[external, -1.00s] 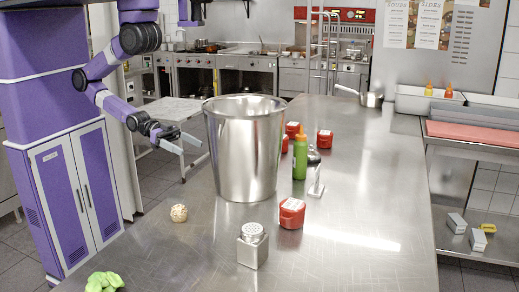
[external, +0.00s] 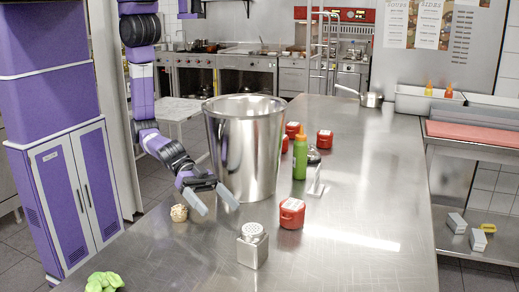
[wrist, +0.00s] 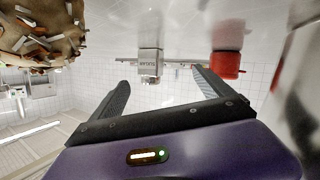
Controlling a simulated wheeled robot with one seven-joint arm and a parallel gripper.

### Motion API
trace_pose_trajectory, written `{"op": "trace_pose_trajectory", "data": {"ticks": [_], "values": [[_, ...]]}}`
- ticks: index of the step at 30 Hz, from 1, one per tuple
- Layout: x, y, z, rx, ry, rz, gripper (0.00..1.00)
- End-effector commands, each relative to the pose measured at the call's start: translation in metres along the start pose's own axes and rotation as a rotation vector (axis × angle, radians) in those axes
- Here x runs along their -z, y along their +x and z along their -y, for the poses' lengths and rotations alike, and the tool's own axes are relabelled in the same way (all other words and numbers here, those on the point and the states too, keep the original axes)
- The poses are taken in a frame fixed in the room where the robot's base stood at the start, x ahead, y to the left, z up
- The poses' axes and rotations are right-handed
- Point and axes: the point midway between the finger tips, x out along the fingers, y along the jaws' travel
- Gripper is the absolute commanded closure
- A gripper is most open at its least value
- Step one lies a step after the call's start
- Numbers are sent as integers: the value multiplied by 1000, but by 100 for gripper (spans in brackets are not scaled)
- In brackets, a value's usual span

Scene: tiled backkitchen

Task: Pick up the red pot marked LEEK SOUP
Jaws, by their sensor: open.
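One red pot (external: 291,213) with a white label stands at the front, right of the big steel bucket. Two more red pots (external: 325,139) (external: 292,130) stand farther back, and another red shape (external: 284,144) is partly hidden by the bucket. I cannot read any of their labels. My gripper (external: 213,200) is open and empty, low over the table in front of the bucket, left of the front pot and apart from it. In the wrist view a red pot (wrist: 227,65) shows beyond the right finger of my gripper (wrist: 160,80).
The steel bucket (external: 243,150) stands close behind my gripper. A nut-covered ball (external: 179,213) lies just left of it; a metal shaker (external: 252,246) stands in front. A green bottle (external: 300,158) stands behind the front pot. The table's right side is clear.

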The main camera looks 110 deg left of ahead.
Motion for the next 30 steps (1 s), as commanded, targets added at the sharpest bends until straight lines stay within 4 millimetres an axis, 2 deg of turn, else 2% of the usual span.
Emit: {"op": "trace_pose_trajectory", "data": {"ticks": [1,2,3,4,9,13,18,23,30], "values": [[10,16,-1,13,0,3,10],[10,26,2,32,5,13,10],[-1,41,17,94,36,36,10],[-2,50,26,138,52,46,10],[12,85,70,402,97,52,10],[35,95,92,590,84,18,10],[56,98,105,727,20,-4,10],[62,100,110,773,-10,-7,10],[64,115,126,776,-12,-7,10]]}}
